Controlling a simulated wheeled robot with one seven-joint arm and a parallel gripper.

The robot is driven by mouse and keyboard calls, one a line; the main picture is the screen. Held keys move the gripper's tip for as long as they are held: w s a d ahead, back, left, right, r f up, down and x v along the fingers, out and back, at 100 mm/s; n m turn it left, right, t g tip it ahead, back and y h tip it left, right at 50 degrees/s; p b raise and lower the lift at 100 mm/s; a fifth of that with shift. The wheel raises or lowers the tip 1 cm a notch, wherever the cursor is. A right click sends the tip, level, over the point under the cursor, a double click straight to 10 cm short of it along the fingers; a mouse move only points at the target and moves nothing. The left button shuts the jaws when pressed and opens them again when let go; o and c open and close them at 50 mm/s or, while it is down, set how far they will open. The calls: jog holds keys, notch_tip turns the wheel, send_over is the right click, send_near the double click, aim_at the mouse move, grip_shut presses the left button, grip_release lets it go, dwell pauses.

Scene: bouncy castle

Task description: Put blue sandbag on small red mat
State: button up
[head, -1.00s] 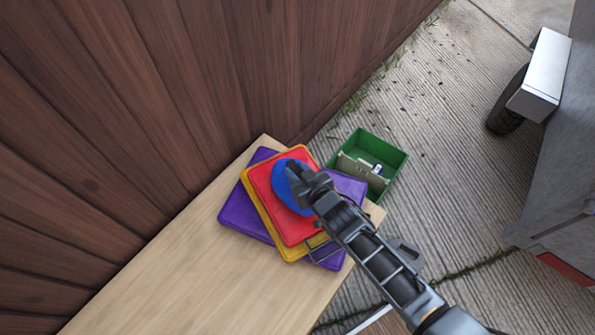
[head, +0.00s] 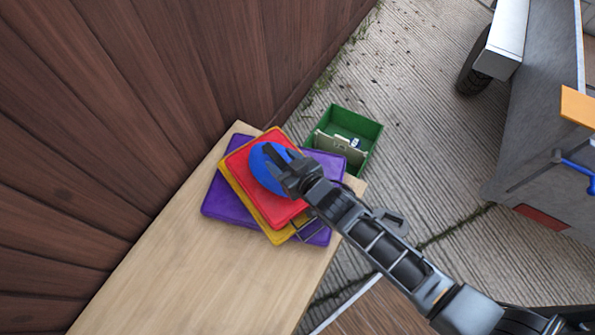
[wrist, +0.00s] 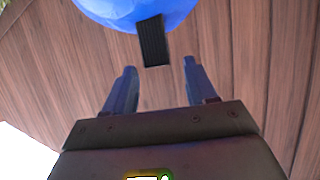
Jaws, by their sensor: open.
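The blue sandbag (head: 262,178) is round and shows over the small red mat (head: 283,208) in the head view, partly hidden by my gripper. The red mat is the top of a stack, above a yellow mat (head: 240,193) and a purple mat (head: 222,204). My gripper (head: 277,160) is over the bag. In the wrist view, the fingers of my gripper (wrist: 160,72) are apart with nothing held between them. The blue sandbag (wrist: 110,10) and its black strap (wrist: 153,42) lie just beyond the fingertips. I cannot tell whether a finger touches the bag.
The stack lies at the far end of a wooden table (head: 205,270). A brown plank fence (head: 120,110) runs along its left. A green open bin (head: 368,130) with small items stands past the table end. A grey trailer (head: 545,130) is at right.

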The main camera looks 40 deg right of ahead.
jog(key=v, duration=0.7)
jog(key=shift+s+r, duration=0.2)
jog(key=shift+s, duration=0.1)
jog(key=v, duration=1.2)
jog(key=s+r+t, duration=0.1)
jog(key=s+r, duration=1.4)
jog(key=r, duration=0.4)
jog(key=shift+s+r, duration=0.3)
jog(key=shift+r, duration=0.05)
